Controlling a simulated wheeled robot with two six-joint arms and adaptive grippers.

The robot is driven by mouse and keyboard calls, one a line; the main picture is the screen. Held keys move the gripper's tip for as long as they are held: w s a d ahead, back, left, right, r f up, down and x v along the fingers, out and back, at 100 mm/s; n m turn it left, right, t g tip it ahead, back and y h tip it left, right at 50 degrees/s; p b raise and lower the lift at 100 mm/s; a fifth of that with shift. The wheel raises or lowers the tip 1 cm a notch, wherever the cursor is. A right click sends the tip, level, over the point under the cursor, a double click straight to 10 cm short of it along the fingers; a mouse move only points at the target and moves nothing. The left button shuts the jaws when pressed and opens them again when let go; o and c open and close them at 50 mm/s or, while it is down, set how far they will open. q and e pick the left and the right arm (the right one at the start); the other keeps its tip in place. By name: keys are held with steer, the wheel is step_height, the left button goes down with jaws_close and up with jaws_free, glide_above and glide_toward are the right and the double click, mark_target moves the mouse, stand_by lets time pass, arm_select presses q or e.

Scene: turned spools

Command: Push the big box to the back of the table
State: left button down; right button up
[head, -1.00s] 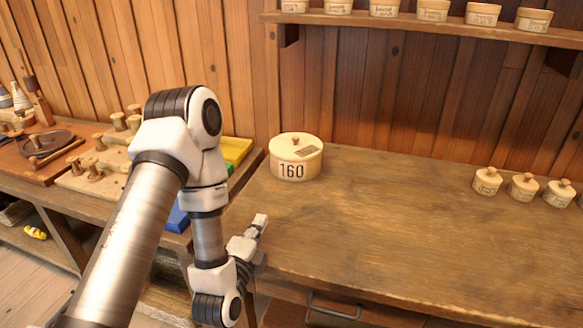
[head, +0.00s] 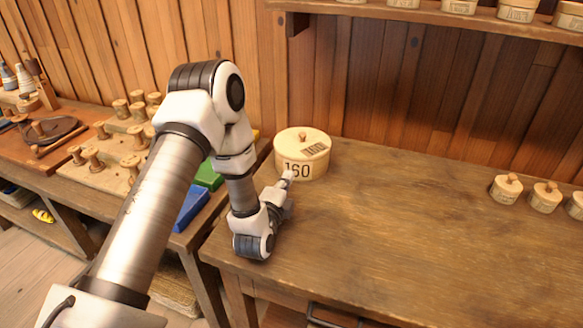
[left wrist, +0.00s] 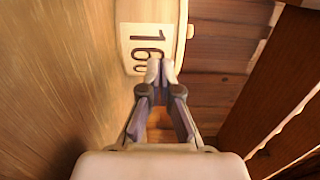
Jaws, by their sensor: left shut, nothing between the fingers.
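The big box (head: 302,152) is a round pale wooden box with a lid knob and the number 160 on its front. It stands upright at the back left of the table (head: 400,220), near the plank wall. My left gripper (head: 287,178) is shut and empty, low over the table, right at the front of the box. In the left wrist view the closed fingertips (left wrist: 160,66) cover part of the number on the box (left wrist: 150,38). I cannot tell whether they touch it. My right gripper is not in view.
Several small lidded boxes (head: 544,197) stand at the right of the table. A shelf (head: 430,22) with more boxes hangs on the wall behind. A lower side bench at left holds wooden spools (head: 130,165) and coloured blocks. The table's middle is clear.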

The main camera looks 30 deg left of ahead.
mark_target(294, 165)
arm_select(q)
steer(key=x, duration=0.2)
steer(key=shift+w+r, duration=0.15)
steer(key=shift+w, duration=0.15)
steer(key=shift+w+a, duration=0.2)
steer(key=shift+w, duration=0.3)
steer(key=x, duration=0.6)
steer(key=b+x, duration=0.1)
steer(key=x, duration=0.3)
steer(key=shift+w+f, duration=0.1)
steer(key=shift+f, duration=0.15)
steer(key=shift+w+a+r, duration=0.1)
steer(key=shift+w, duration=0.1)
